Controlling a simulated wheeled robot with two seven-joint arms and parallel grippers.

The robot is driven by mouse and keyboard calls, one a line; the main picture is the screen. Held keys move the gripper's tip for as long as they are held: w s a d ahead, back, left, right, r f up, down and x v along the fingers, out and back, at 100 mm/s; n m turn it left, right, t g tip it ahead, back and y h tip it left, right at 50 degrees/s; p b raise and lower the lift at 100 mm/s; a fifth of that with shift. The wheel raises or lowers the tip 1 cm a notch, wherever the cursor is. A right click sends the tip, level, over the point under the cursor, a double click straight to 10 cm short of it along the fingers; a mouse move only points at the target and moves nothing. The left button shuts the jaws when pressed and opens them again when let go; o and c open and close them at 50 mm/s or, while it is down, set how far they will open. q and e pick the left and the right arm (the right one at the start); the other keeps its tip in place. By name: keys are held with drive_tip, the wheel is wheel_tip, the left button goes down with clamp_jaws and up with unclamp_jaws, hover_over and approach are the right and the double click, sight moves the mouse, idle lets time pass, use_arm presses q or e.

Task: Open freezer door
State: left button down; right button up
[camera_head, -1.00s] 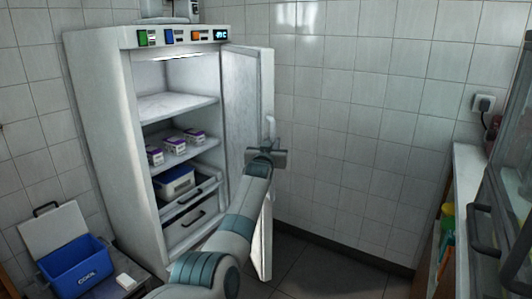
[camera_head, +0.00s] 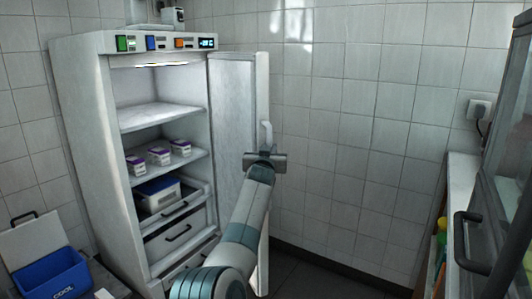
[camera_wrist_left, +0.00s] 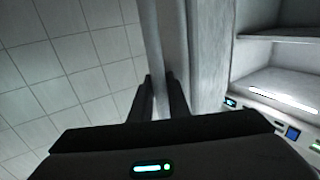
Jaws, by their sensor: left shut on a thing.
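The white freezer (camera_head: 85,150) stands at the left in the head view with its door (camera_head: 236,140) swung wide open to the right. A pale vertical handle (camera_head: 266,136) is on the door's outer side. My left gripper (camera_head: 266,153) is at the handle's lower part and is shut on it. In the left wrist view, the fingers (camera_wrist_left: 160,95) stand on either side of the handle bar (camera_wrist_left: 154,45). My right gripper is in neither view.
Inside the freezer are several purple-and-white boxes (camera_head: 158,157), a blue-and-white tub (camera_head: 158,193) and drawers. A blue cool box (camera_head: 52,277) with its lid up is at lower left. A glass-fronted cabinet (camera_head: 500,190) with a dark handle is at the right edge.

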use_arm(q)
drive_tip(key=shift+d, duration=0.2)
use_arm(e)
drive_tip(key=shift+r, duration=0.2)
use_arm(q)
drive_tip(key=c, duration=1.9)
unclamp_jaws()
drive_tip(key=shift+f, duration=0.1)
drive_tip(key=shift+o, duration=1.1)
drive_tip(key=shift+s+d, duration=0.1)
drive_tip(key=shift+s, duration=0.05)
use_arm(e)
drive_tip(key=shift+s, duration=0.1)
